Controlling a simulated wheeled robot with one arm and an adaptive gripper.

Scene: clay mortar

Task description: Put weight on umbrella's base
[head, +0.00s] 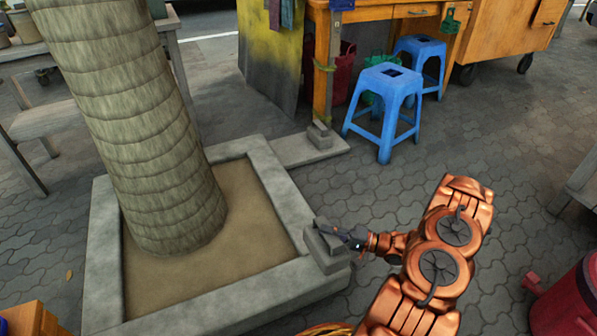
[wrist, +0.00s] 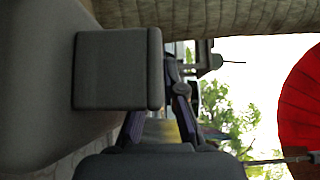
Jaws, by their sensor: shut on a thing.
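The weight is a grey block (head: 326,243) at the right corner of the planter's rim, with grey blockwork directly under it. My gripper (head: 345,236) reaches it from the right and is shut on it. In the wrist view, turned sideways, the grey block (wrist: 117,70) is close to the camera, beside the pale rim. I cannot tell whether it is clear of the surface below. A red umbrella canopy (wrist: 302,95) shows at the right of the wrist view. I cannot make out the umbrella's base for sure in either view.
The square planter's concrete rim (head: 105,270) surrounds a thick trunk (head: 150,150). Another grey block (head: 319,137) sits on a slab (head: 290,152) behind it. Blue stools (head: 384,100) and an orange table (head: 322,60) stand behind. Paving between is clear. A red bin (head: 570,300) is at right.

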